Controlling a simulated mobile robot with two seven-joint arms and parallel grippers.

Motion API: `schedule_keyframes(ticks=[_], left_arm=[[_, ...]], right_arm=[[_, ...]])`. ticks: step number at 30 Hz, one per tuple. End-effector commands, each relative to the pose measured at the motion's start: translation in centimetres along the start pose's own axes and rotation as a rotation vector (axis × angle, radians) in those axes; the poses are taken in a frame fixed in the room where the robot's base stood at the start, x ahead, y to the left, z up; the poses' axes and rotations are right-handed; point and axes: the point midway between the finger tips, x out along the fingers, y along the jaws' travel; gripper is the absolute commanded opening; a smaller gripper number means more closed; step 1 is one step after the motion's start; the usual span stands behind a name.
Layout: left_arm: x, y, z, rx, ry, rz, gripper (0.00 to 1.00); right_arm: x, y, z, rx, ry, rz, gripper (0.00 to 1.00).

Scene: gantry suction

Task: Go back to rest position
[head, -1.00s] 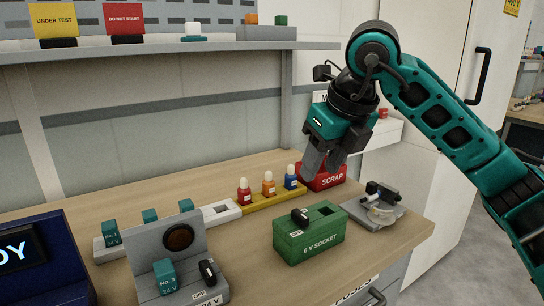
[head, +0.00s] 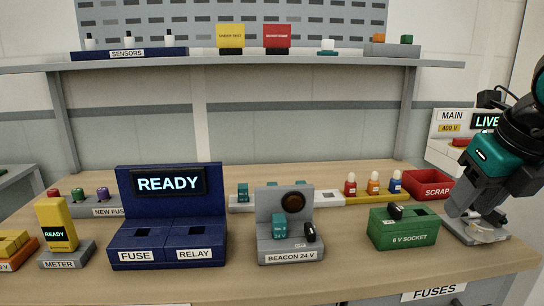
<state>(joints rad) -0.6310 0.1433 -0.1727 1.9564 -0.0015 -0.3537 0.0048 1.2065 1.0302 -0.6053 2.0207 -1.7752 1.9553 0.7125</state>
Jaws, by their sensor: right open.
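My right gripper (head: 468,205) is open at the right edge of the head view, with its teal and black wrist above it. It hangs in front of a grey fixture (head: 480,232) with a clear round part, and partly hides it. I cannot tell whether the fingers touch that fixture. No object shows between the fingers. My left gripper is not in view.
The wooden bench carries a blue READY unit (head: 170,245), a grey beacon box (head: 291,250), a green 6 V socket box (head: 400,232), a yellow meter (head: 56,222) and a red scrap bin (head: 430,182). A shelf (head: 300,63) runs above. The bench front is clear.

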Motion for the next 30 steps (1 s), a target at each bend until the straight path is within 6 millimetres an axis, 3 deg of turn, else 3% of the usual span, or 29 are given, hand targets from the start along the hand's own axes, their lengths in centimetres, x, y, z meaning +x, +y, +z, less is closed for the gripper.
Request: schedule_keyframes(ticks=[3,9,15,18,22,25,29,30], left_arm=[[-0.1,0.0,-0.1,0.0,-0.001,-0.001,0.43],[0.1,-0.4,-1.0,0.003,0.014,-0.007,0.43],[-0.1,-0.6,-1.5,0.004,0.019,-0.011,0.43],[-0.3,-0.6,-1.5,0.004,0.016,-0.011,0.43],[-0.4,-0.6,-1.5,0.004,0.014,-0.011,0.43],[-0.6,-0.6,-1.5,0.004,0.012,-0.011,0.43],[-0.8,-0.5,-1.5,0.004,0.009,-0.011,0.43],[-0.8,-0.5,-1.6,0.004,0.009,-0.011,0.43]], right_arm=[[2.6,4.0,-0.7,-0.071,0.046,0.176,0.45],[5.5,12.5,-2.8,-0.143,0.115,0.598,0.45],[5.1,21.1,-5.0,-0.023,0.171,1.161,0.45],[4.1,23.6,-4.9,0.157,0.172,1.441,0.45],[4.1,24.1,-3.5,0.507,0.15,1.726,0.45],[5.8,22.7,-2.2,0.853,0.119,1.86,0.45],[11.1,19.5,-2.1,1.373,0.072,1.889,0.45],[13.3,18.4,-2.8,1.543,0.059,1.861,0.45]])
